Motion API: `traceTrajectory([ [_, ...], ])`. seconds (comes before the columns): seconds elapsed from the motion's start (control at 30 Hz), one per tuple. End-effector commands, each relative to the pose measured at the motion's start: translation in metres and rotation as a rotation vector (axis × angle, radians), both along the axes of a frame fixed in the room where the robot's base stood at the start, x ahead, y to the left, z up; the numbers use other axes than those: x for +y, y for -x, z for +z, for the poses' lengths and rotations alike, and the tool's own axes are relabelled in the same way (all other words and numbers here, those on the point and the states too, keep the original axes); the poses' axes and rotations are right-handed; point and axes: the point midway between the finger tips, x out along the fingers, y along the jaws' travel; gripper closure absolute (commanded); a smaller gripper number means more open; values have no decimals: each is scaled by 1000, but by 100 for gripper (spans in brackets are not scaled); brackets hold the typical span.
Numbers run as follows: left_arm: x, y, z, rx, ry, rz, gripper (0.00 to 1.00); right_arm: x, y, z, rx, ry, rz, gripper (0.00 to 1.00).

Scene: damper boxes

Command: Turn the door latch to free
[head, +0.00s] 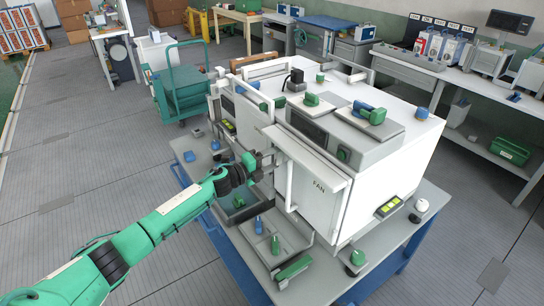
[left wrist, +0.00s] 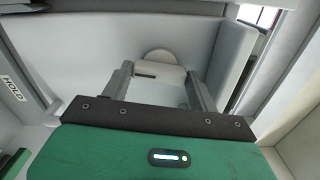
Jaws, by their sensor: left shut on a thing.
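In the left wrist view, the gripper's two dark fingers (left wrist: 160,85) are closed about a pale grey piece with a rounded top (left wrist: 159,57), which looks like the door latch. The fingers and palm hide much of it, so its exact turn angle is unclear. A HOLD label (left wrist: 10,88) shows at the left of that view. My right gripper is not in view.
The box stands on a blue-framed table (head: 232,258). A tray with green and blue knobs (head: 262,240) lies below the gripper. Green handles (head: 368,112) sit on the box top. A green cart (head: 183,90) stands behind; the floor at left is clear.

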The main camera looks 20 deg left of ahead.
Motion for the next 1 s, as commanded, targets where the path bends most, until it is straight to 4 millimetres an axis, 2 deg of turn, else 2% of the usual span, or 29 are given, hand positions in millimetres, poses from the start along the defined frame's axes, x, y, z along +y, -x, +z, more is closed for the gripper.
traceTrajectory([
  [0.3, 1, 0, 0, 79, 100, 1, 63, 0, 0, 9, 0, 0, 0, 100],
  [0.87, 1, 0, -1, 98, 125, 2, 63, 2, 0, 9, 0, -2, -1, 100],
  [0.9, 1, 0, -1, 99, 125, 1, 36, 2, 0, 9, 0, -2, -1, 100],
  [1.0, 1, 0, -1, 99, 125, 1, 18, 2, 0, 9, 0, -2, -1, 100],
])
